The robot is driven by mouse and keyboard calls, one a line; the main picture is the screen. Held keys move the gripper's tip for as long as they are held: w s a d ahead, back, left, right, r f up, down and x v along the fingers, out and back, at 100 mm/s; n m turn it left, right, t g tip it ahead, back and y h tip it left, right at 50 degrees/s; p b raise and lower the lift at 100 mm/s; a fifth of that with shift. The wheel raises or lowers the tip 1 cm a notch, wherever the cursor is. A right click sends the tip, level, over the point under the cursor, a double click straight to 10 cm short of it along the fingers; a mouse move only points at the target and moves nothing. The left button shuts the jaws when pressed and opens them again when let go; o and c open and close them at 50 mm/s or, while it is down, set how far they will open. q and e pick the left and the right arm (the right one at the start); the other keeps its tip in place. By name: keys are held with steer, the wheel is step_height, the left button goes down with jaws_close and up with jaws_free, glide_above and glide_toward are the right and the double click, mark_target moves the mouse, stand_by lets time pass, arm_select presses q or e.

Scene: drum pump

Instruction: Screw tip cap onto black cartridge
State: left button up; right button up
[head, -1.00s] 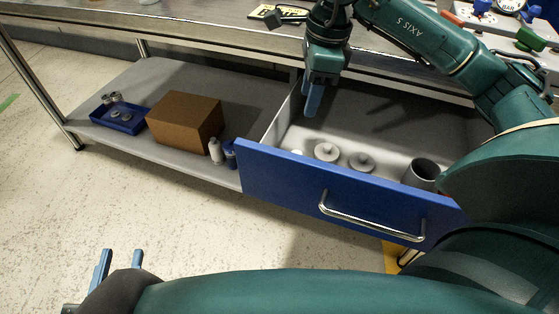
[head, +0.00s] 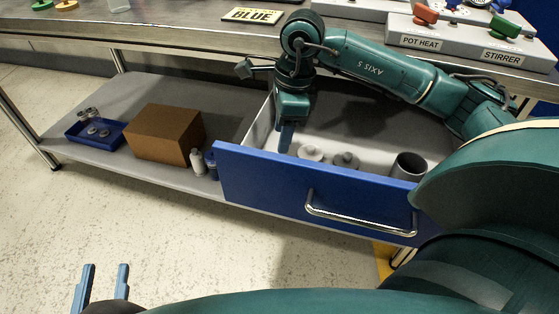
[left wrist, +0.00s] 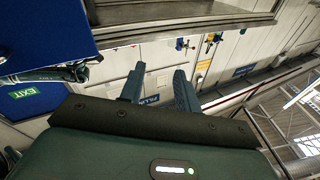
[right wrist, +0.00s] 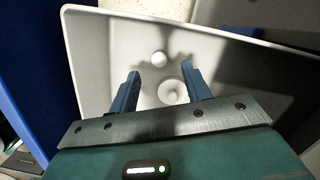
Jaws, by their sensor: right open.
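My right gripper (head: 286,143) is open and points down inside the pulled-out blue drawer (head: 315,200). In the right wrist view its fingers (right wrist: 161,74) stand apart with nothing gripped. A small round white piece (right wrist: 159,59) lies on the drawer floor just beyond the fingertips; it may be the tip cap, but I cannot tell. A pale knobbed disc (right wrist: 171,92) shows between the fingers. I cannot make out a black cartridge for certain. My left gripper (head: 101,284) is open and empty over the floor, away from the drawer.
The drawer also holds two knobbed discs (head: 346,160) and a dark grey cup (head: 410,166). On the lower shelf are a brown box (head: 165,134), a blue tray (head: 88,141) with small metal parts, and small bottles (head: 197,160). The worktop edge overhangs the drawer.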

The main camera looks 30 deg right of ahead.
steer(key=shift+f, duration=0.15)
step_height(320, 180, down, 5)
steer(key=shift+a+r+b, duration=0.1)
steer(key=shift+a+b, duration=0.05)
steer(key=shift+b, duration=0.9)
steer(key=shift+f, duration=0.25)
arm_select(q)
steer(key=shift+w+d+r+n+h, duration=0.1)
steer(key=shift+d+r+n+h, duration=0.05)
steer(key=shift+d+n+h, duration=0.15)
